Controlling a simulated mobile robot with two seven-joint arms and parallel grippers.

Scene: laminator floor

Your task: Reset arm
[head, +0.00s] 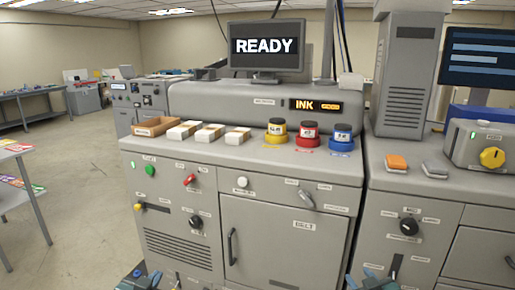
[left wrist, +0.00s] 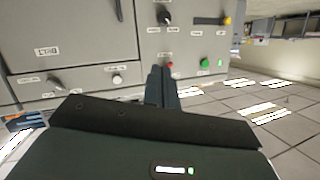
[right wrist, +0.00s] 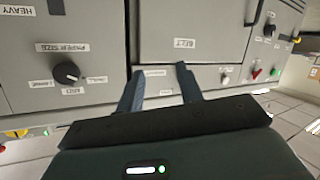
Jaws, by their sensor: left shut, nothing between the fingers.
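My left gripper (head: 139,279) shows at the bottom edge of the head view, low in front of the grey machine (head: 180,230). In the left wrist view its two fingers (left wrist: 161,84) are together with nothing between them, pointing at the machine's front panel. My right gripper (head: 375,281) shows at the bottom edge of the head view, in front of the gap beside the right-hand cabinet. In the right wrist view its fingers (right wrist: 158,85) are apart and empty, facing the cabinet door marked BELT. Neither gripper visibly touches anything.
On the machine top stand a cardboard tray (head: 158,126), white paper stacks (head: 210,133) and yellow, red (head: 309,138) and blue ink pots. A screen (head: 266,46) reads READY. Orange and grey pads (head: 397,162) lie at right. A table (head: 20,170) stands at left; floor between is clear.

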